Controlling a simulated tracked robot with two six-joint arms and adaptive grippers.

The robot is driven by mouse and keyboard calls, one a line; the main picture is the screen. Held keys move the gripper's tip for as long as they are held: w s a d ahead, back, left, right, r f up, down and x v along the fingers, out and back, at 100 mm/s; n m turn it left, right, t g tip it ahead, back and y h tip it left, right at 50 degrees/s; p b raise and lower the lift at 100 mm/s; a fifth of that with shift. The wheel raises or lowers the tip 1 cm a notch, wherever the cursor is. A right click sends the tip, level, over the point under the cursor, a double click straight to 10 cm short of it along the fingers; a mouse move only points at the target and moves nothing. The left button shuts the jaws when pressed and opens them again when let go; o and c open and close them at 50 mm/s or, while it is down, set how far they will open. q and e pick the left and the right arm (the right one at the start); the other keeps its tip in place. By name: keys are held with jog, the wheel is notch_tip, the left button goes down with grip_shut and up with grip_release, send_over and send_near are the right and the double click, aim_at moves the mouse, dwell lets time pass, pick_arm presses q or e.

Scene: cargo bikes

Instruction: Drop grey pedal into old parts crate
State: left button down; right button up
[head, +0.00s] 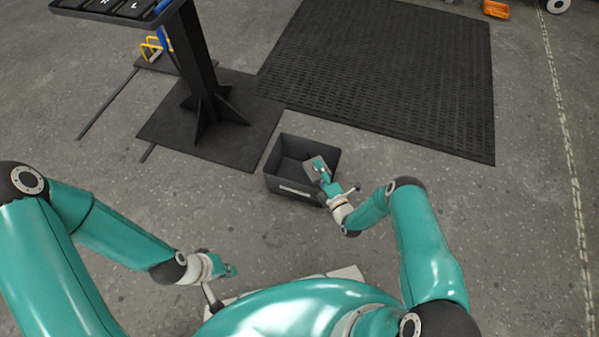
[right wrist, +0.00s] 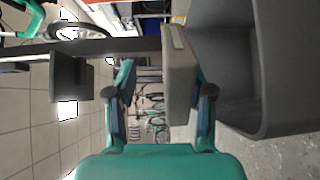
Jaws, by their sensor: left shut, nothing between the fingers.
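The grey pedal (head: 315,168), a flat grey block, is over the black open crate (head: 290,192) in the head view. In the right wrist view the pedal (right wrist: 180,82) is between my right fingers, close against the right-hand finger, with a gap to the left-hand one. My right gripper (head: 323,175) is at the crate's right side, fingers parted; it also shows in the right wrist view (right wrist: 163,95). The crate wall (right wrist: 240,70) fills the right of that view. My left gripper (head: 230,270) is shut and empty, low and left of the crate.
A black stand (head: 195,65) on a flat base plate (head: 240,135) is behind and left of the crate. A black ribbed mat (head: 390,75) lies behind it. An orange bin (head: 496,9) is at the far right. The floor right of the crate is clear.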

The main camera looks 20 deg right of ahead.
jog(key=s, duration=0.2)
jog(key=s+d, duration=0.1)
jog(key=s, duration=0.2)
jog(key=shift+s, duration=0.25)
